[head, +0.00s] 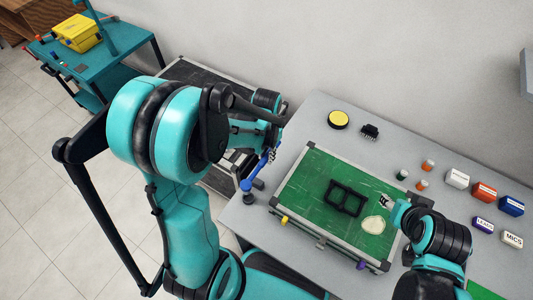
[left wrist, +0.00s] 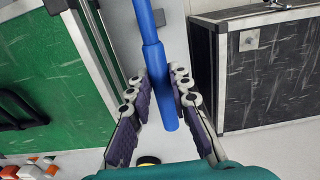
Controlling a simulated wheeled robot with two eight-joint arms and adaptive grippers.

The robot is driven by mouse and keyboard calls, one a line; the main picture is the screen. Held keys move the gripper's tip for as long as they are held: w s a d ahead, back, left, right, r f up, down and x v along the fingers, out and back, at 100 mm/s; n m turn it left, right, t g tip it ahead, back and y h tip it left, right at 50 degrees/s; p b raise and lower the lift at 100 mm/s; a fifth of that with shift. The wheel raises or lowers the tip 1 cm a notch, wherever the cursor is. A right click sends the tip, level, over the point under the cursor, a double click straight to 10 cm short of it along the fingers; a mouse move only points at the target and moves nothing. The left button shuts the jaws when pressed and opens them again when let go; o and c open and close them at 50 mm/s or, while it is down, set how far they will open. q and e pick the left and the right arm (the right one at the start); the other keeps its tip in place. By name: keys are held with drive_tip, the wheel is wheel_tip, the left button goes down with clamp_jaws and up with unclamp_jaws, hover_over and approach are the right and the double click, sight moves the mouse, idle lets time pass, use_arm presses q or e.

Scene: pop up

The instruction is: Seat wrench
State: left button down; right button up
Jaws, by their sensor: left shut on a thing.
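The blue wrench (head: 254,172) is in my left gripper (head: 271,153), above the gap between the table's left edge and a dark case. In the left wrist view its long blue handle (left wrist: 153,62) runs between the two padded fingers (left wrist: 160,100), which are shut on it. The wrench's far end is cut off there, and in the head view it points down toward a small dark round piece (head: 249,198) at the table edge. I cannot tell if they touch. My right gripper (head: 386,201) is over the right side of the green board; its jaw opening is unclear.
The green board (head: 310,180) in a metal frame holds a black frame (head: 345,198) and a cream blob (head: 373,225). A yellow disc (head: 338,120), a black part (head: 370,131) and several coloured blocks (head: 485,192) stand on the grey table. The dark case (left wrist: 265,75) is close on the right.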

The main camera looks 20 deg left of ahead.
use_arm(q)
drive_tip(key=shift+f, duration=0.15)
drive_tip(key=shift+f+b, duration=2.3)
drive_tip(key=shift+b, duration=0.1)
drive_tip(key=shift+f+b, duration=1.1)
drive_tip(key=shift+f, duration=0.15)
drive_tip(key=c, duration=1.3)
unclamp_jaws()
drive_tip(key=shift+r, duration=0.1)
